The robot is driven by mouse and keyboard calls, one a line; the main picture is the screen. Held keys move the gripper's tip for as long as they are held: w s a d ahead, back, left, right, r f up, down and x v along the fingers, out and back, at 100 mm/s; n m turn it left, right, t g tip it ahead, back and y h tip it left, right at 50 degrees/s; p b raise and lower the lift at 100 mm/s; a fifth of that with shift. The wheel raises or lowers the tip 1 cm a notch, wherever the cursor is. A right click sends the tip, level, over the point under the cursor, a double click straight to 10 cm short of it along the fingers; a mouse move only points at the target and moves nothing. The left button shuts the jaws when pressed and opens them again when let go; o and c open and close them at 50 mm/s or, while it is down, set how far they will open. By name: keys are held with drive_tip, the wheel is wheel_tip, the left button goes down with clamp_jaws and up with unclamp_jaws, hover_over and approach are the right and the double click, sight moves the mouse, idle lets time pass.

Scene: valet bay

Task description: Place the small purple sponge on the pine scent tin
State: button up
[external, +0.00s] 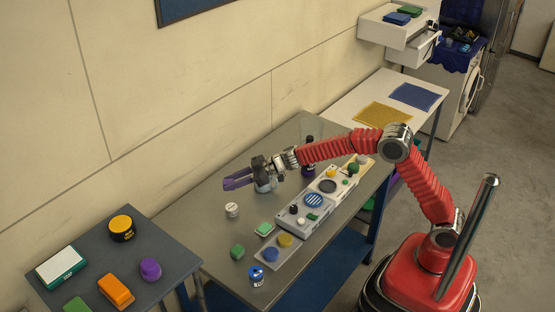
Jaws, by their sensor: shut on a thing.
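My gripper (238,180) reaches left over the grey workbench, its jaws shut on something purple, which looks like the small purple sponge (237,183). The jaws hide much of it. It is held above the bench, apart from the things below. I cannot tell for sure which item is the pine scent tin. A small round white tin (232,210) stands on the bench just below the jaws, and a small green-topped item (264,229) lies farther front. Labels are too small to read.
The left table holds a yellow-topped black tin (122,228), an orange block (116,291) and a rounded purple thing (150,269).

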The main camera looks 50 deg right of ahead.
drive_tip(key=shift+f, duration=0.1)
hover_over(235, 206)
drive_tip(key=shift+a+f, duration=0.2)
drive_tip(key=shift+f, duration=2.8)
drive_tip(key=shift+f, duration=0.1)
drive_tip(key=shift+f, duration=1.8)
drive_tip(key=o, duration=1)
drive_tip(key=shift+f, duration=0.1)
drive_tip(key=shift+v, duration=6.1)
